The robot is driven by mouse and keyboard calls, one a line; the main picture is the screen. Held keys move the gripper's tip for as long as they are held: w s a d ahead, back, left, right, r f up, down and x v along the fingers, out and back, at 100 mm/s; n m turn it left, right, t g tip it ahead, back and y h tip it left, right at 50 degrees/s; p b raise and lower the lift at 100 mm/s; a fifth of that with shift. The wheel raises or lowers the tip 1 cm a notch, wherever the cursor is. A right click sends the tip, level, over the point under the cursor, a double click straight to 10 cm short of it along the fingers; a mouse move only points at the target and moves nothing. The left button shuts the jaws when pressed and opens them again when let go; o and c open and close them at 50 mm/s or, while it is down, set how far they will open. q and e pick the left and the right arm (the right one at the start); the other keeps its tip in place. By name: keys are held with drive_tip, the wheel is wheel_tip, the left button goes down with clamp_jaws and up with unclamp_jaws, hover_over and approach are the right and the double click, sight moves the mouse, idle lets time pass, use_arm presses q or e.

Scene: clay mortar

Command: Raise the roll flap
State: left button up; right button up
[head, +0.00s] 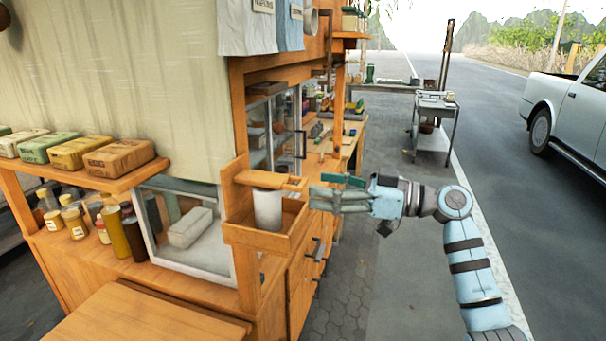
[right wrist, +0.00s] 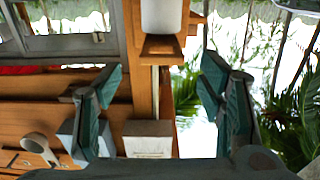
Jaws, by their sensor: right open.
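A small open wooden holder (head: 258,238) is fixed to the front right corner of the stall. A white roll (head: 267,212) stands in it. A wooden flap (head: 268,181) lies roughly level across the top of the roll. In the head view my right gripper (head: 318,196) comes in from the right, and its fingertips are by the flap's right end; I cannot tell whether they touch it. In the right wrist view the gripper (right wrist: 162,72) is open with nothing between its fingers, and the roll (right wrist: 161,16) shows at the top. My left gripper is not in view.
A glass case (head: 190,230) and bottles (head: 118,228) sit left of the holder. Wrapped blocks (head: 118,158) lie on a shelf above. A hanging cloth (head: 120,80) covers the upper left. Drawers with handles (head: 316,250) are below right.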

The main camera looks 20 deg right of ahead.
sight(305, 184)
drive_tip(key=p+x, duration=0.1)
drive_tip(key=x, duration=0.3)
drive_tip(key=shift+a+r, duration=0.15)
drive_tip(key=shift+a, duration=0.25)
drive_tip(key=shift+w+a, duration=0.1)
drive_tip(key=shift+w, duration=0.05)
drive_tip(key=shift+c, duration=0.3)
clamp_jaws()
